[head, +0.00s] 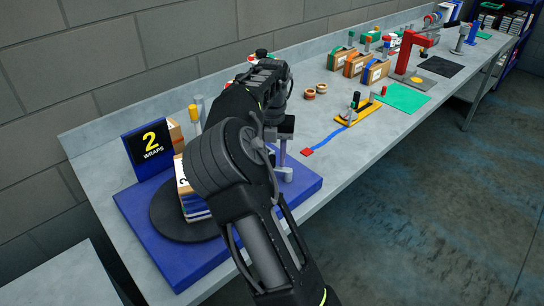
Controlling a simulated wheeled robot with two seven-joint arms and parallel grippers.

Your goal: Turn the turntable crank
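The turntable is a dark round disc (170,222) on a blue base (158,250) on the bench, at the lower left of the head view. A stack of wrapped boxes (196,208) stands on the disc, partly hidden behind my arm. A grey metal upright, seemingly part of the crank (281,158), shows at the right end of the blue base. My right arm crosses in front of the turntable. Its gripper (284,128) points down at the top of this upright; the fingertips are too small and dark to tell their opening or contact. My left gripper is out of view.
A black sign (151,145) reading "2 WRAPS" stands at the base's back left. A blue strip (328,138) with a red end and a yellow lever fixture (359,113) lie to the right. Boxes (375,72) and a red press (408,60) stand farther back.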

